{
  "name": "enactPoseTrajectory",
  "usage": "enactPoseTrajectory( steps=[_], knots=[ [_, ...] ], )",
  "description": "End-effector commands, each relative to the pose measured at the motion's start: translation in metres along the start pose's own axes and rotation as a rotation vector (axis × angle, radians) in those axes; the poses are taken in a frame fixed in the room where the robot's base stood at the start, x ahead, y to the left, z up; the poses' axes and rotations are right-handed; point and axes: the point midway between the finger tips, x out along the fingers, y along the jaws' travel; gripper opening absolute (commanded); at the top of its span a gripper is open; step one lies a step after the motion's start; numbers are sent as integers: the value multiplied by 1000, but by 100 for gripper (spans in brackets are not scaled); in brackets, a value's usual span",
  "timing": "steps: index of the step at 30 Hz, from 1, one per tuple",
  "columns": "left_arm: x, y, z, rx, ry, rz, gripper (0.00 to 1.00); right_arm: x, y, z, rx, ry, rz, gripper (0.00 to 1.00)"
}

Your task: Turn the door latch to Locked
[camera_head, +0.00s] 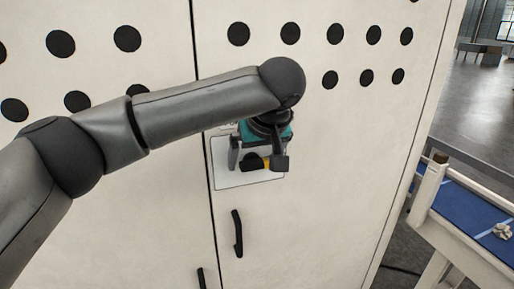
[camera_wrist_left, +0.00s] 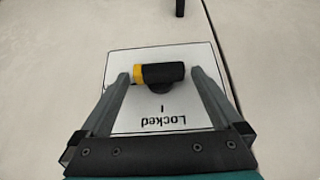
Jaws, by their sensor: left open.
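The door latch (camera_wrist_left: 160,73) is a black knob bar with a yellow end, mounted on a white label plate (camera_wrist_left: 140,60) on the cabinet door. In the left wrist view the bar lies crosswise, its yellow end at the left. The word "Locked" and a small tick mark show upside down below it. My left gripper (camera_wrist_left: 154,78) is open, with one finger beside each end of the bar; I cannot tell if they touch it. In the head view my left gripper (camera_head: 262,163) is at the plate (camera_head: 235,181), partly hiding the latch. My right gripper is not in view.
The pale cabinet doors (camera_head: 320,200) have rows of black round holes. A black handle (camera_head: 237,233) sits below the plate, near the door seam. At the right stands a bench with a blue top (camera_head: 470,205). The floor beyond is open.

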Motion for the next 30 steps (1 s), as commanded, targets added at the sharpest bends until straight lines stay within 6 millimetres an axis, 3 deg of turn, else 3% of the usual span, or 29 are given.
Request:
enactPoseTrajectory(
  steps=[9,30],
  knots=[
    [2,0,0,0,0,-1,98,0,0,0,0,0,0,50],
    [2,0,0,0,0,0,20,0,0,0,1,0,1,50]
  ],
)
